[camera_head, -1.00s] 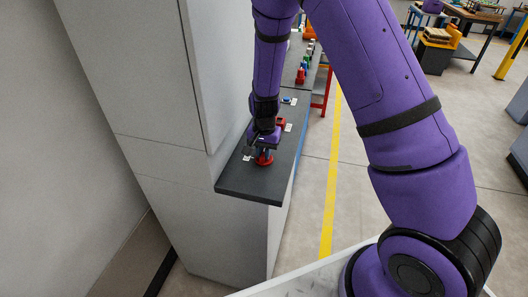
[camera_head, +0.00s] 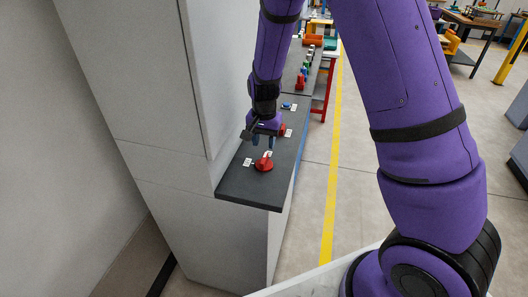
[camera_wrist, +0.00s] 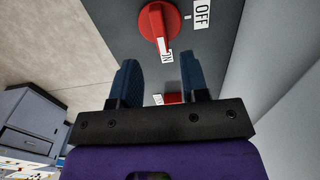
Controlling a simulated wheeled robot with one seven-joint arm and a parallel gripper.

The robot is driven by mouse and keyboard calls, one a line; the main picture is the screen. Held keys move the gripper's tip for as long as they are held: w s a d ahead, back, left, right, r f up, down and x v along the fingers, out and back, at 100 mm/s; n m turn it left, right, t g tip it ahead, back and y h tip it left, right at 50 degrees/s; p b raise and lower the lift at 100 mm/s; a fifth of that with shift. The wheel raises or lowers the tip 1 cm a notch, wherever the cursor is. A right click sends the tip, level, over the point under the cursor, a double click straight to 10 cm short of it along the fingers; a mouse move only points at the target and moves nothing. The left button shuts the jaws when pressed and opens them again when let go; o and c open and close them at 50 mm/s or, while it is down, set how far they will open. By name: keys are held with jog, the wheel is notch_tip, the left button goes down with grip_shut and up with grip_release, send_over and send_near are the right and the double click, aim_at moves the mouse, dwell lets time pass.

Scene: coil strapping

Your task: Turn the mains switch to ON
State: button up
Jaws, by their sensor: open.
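The mains switch (camera_head: 264,164) is a red rotary knob on the dark ledge, at its near end. In the wrist view the knob (camera_wrist: 157,24) has a raised handle with a white mark. The handle points at the ON label (camera_wrist: 167,57), which the handle's end partly covers. The OFF label (camera_wrist: 202,14) sits off to the right of the knob, away from the handle. My gripper (camera_head: 263,143) is open and empty, just above and behind the knob. In the wrist view its two blue fingers (camera_wrist: 158,66) stand apart, with clear space between them and the knob.
The dark ledge (camera_head: 238,187) runs along a tall grey cabinet (camera_head: 150,90). Another red control (camera_head: 282,129) lies behind my gripper, with a blue one (camera_head: 286,106) farther back. A red stand (camera_head: 322,92) is beyond.

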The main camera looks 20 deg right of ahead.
aim_at(264, 158)
jog(key=shift+r, duration=1.9)
